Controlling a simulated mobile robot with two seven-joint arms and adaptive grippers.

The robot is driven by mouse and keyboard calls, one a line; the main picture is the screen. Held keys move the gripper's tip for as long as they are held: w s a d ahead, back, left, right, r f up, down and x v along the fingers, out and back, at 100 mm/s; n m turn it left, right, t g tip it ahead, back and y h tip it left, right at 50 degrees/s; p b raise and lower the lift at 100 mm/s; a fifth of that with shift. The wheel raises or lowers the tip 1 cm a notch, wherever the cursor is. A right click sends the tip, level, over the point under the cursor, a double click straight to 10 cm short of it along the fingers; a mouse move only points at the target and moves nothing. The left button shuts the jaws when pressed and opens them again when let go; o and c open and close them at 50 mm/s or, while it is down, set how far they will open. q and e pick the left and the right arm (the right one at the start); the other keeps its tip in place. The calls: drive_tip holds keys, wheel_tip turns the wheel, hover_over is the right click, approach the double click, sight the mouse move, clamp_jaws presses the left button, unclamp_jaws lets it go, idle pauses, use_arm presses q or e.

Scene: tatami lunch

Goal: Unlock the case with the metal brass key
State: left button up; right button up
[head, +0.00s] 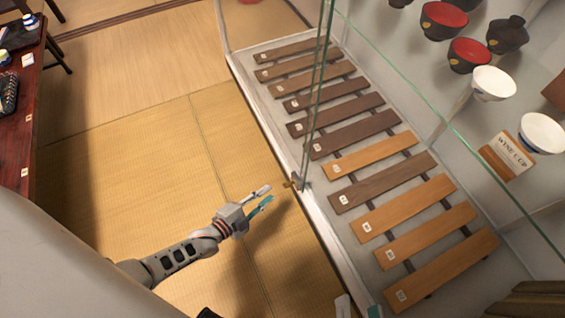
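The glass display case (327,228) fills the right side of the head view. A small brass-coloured piece (291,183) sits at its near edge, by the upright glass edge. I cannot tell whether this is the key, the lock or both. My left gripper (270,193) is just left of this piece, with a small gap between them. Its grey and teal fingers are apart, with nothing visible between them. My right gripper (359,309) shows only as two separated fingertips at the bottom edge, beside the case.
Inside the case are wooden slats with small white tags (405,225), bowls (493,83) and a wine cup sign (508,155). A dark red table (28,135) with items stands at the far left. The tatami floor (120,150) between is clear.

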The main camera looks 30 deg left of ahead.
sight(289, 184)
use_arm(q)
drive_tip(key=w+d+f+b, duration=0.1)
drive_tip(key=w+d+b, duration=0.1)
drive_tip(key=w+d, duration=0.2)
drive_tip(key=shift+w+m+h+b, duration=0.3)
drive_tip(key=shift+w, duration=0.7)
use_arm(e)
drive_tip(key=a+m, duration=0.2)
drive_tip(key=m, duration=0.1)
drive_tip(key=shift+s+r+m+t, duration=0.1)
drive_tip(key=shift+s+m+t, duration=0.1)
drive_tip(key=shift+m+t, duration=0.1)
use_arm(q)
clamp_jaws()
